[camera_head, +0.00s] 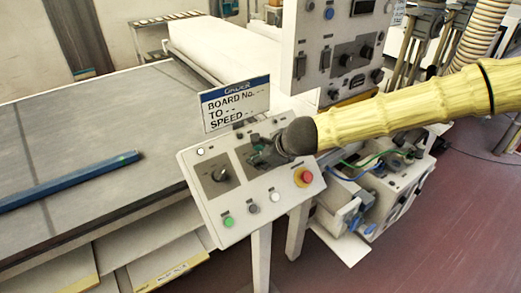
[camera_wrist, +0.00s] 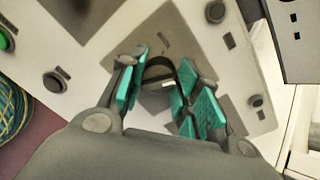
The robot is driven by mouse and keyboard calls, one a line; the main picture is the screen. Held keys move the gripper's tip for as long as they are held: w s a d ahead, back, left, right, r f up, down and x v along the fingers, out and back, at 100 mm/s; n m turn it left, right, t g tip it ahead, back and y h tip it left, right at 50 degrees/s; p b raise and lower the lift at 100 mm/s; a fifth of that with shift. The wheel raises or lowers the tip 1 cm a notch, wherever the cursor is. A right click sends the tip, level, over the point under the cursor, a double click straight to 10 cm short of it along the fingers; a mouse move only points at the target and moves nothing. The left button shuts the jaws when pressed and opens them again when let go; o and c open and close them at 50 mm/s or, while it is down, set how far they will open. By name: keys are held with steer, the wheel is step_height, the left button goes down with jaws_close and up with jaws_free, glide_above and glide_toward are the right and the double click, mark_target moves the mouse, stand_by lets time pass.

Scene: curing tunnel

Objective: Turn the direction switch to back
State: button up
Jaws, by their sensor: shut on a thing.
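The sloping control panel (camera_head: 205,214) stands beside the long belt table in the head view. Its dark rotary switch (camera_wrist: 157,72), on a grey plate, shows between my fingers in the wrist view, with a pale mark on it. I cannot read its label, so I cannot tell which way it points. My gripper (camera_wrist: 163,78) has teal finger pads on both sides of this switch and is shut on it. In the head view my gripper (camera_head: 257,156) hides most of the switch. A second rotary switch (camera_head: 219,174) sits to the left on its own grey plate.
Near my gripper are a red stop button (camera_head: 303,177), a green button (camera_head: 228,221) and a white button (camera_head: 275,196). A sign (camera_head: 235,104) stands behind the panel. An upright control box (camera_head: 330,55) rises at the back. A blue bar (camera_head: 70,181) lies on the belt.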

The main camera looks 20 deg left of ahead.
steer(key=n+p, duration=0.2)
steer(key=n, duration=0.4)
steer(key=shift+r+h, duration=0.1)
steer(key=shift+h, duration=0.2)
steer(key=n, duration=0.6)
steer(key=shift+s+n, duration=0.1)
steer(key=shift+n, duration=0.2)
steer(key=o, duration=1)
steer(key=v, duration=1.1)
steer(key=shift+s+d+r, duration=0.15)
steer(key=shift+s+r, duration=0.1)
steer(key=shift+s, duration=0.1)
